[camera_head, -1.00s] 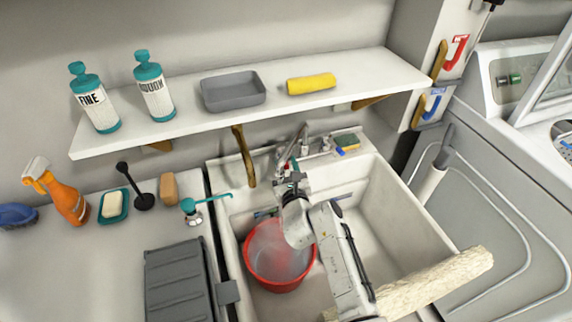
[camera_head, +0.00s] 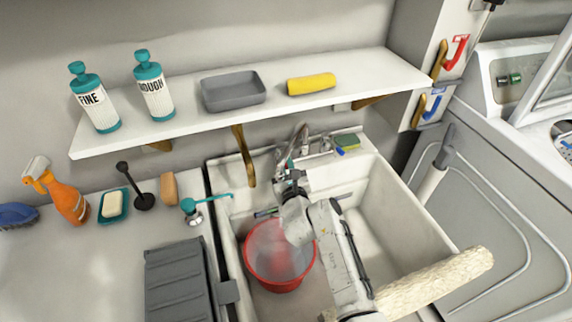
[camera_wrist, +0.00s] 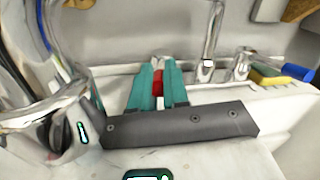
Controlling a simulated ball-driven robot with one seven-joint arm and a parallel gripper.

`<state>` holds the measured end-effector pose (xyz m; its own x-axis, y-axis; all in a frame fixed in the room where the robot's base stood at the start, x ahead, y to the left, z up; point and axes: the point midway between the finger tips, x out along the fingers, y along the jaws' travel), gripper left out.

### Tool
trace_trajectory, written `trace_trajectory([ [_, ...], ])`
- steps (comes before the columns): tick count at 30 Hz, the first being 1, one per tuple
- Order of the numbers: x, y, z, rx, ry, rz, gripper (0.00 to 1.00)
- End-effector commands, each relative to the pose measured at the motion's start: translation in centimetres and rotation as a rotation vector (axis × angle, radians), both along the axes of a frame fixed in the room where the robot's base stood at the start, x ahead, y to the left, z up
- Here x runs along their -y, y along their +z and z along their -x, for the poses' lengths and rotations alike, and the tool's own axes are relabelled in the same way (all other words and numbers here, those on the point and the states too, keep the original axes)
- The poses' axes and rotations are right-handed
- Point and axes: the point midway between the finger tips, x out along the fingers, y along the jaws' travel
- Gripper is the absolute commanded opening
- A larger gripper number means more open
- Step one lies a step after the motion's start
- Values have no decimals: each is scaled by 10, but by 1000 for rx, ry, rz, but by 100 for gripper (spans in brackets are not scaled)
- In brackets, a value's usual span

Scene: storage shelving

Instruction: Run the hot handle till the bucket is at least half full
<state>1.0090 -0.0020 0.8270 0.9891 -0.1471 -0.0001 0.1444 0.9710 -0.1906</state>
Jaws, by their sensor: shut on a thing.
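The red bucket (camera_head: 250,262) stands upright in the left part of the sink, partly hidden by my arm. A pale, hazy, water-like surface shows inside it; its depth is hard to tell. My gripper (camera_head: 291,172) is at the tap at the back of the sink. In the wrist view my gripper's teal fingers (camera_wrist: 158,90) are shut on a small red piece, which looks like the hot handle (camera_wrist: 158,82). Most of that handle is hidden by the fingers. The chrome tap (camera_head: 300,135) rises behind my gripper.
The white sink (camera_head: 400,215) surrounds the bucket. A sponge (camera_head: 347,141) lies on its back ledge at the right. A shelf (camera_head: 200,122) overhangs the back. A teal pump dispenser (camera_head: 190,208) stands left of the sink. A fluffy roller (camera_head: 435,283) juts across the front right.

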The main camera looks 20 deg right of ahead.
Motion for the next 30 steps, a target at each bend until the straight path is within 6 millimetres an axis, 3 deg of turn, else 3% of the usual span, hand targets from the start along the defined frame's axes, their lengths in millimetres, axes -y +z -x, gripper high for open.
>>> trace_trajectory([
  [14,3,4,-1,0,15,3,0],
  [30,20,3,1,1,197,1,0],
])
